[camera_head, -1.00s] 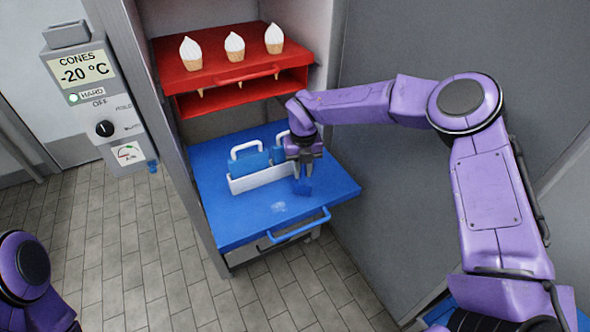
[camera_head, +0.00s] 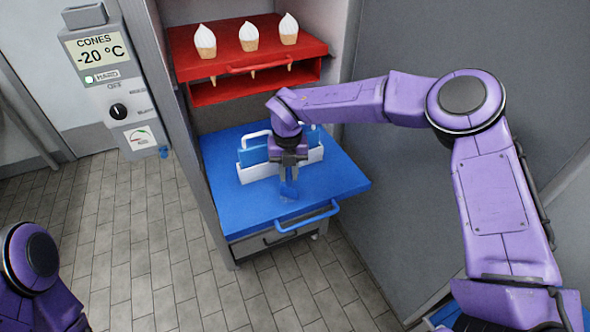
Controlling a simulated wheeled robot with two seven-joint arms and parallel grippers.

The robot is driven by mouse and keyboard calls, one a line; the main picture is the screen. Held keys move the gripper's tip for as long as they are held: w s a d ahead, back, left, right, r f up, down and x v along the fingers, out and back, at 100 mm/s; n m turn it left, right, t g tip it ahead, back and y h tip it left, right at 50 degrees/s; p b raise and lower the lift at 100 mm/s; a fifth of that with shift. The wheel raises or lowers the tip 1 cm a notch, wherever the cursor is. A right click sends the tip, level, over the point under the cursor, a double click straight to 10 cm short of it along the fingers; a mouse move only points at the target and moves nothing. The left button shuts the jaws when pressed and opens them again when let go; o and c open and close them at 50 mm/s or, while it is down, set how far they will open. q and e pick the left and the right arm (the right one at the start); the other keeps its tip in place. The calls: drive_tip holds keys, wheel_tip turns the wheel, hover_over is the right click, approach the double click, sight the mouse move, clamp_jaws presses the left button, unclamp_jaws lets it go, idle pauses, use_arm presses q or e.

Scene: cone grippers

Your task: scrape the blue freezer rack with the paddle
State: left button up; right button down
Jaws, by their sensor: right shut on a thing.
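The blue freezer rack (camera_head: 232,206) is pulled out as a flat shelf with a blue front handle (camera_head: 308,224). My right gripper (camera_head: 288,166) is over the rack, in front of a white holder, and is shut on the small blue paddle (camera_head: 289,189). The paddle points down near the rack's front part; whether its edge touches the surface is hard to tell. No pale patch shows on the visible rack surface; the paddle and gripper cover part of it. My left gripper is out of view.
The white holder (camera_head: 258,172) on the rack holds blue pieces with white handles. A red rack (camera_head: 205,69) with three cones (camera_head: 249,37) is above. A control box (camera_head: 103,73) reading -20 °C is left. The floor in front is clear.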

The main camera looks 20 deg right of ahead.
wheel_tip(320, 180, up, 8)
drive_tip(key=a+p, duration=0.2)
drive_tip(key=p, duration=0.3)
drive_tip(key=shift+a, duration=0.35)
idle(0.6)
